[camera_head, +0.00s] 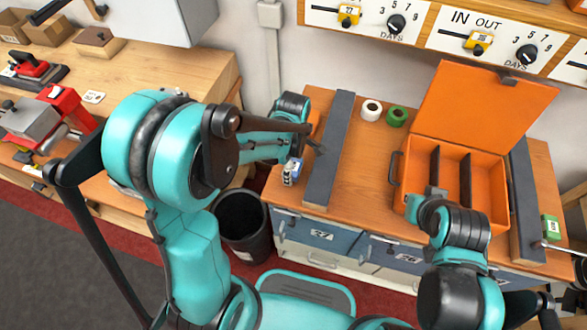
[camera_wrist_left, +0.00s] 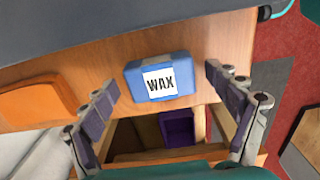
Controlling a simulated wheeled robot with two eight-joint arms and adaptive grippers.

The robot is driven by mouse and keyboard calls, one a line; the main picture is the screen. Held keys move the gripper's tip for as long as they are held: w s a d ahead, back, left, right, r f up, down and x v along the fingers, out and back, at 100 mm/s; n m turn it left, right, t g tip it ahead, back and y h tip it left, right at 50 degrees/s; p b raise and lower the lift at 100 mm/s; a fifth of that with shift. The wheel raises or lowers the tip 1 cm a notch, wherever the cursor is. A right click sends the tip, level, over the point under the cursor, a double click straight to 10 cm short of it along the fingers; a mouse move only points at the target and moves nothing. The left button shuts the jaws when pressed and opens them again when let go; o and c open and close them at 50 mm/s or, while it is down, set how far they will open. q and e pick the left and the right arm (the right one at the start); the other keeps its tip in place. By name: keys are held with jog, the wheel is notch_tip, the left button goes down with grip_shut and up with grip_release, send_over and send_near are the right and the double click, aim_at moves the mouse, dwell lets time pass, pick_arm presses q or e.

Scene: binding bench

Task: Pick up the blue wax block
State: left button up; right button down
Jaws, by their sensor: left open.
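The blue wax block (camera_head: 291,173) sits on the wooden bench top, left of a long dark grey bar and near the front edge. In the left wrist view the blue wax block (camera_wrist_left: 143,84) shows its white WAX label. My left gripper (camera_wrist_left: 161,88) is open, with one finger on each side of the block and a gap on both sides; nothing is held. In the head view my left gripper (camera_head: 301,158) is at the block, partly hidden by its own arm. My right arm is in front of the orange box; its fingers cannot be made out clearly.
The dark grey bar (camera_head: 329,150) runs beside the block. An orange item (camera_wrist_left: 40,103) lies left of it in the wrist view. An open orange box (camera_head: 480,147), white and green rolls (camera_head: 397,116) and a green block (camera_head: 550,228) are to the right. A black bin (camera_head: 243,222) stands below.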

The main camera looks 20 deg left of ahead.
pick_arm(q)
jog(key=shift+r, duration=0.1)
jog(key=shift+c, duration=0.3)
jog(key=c, duration=1.2)
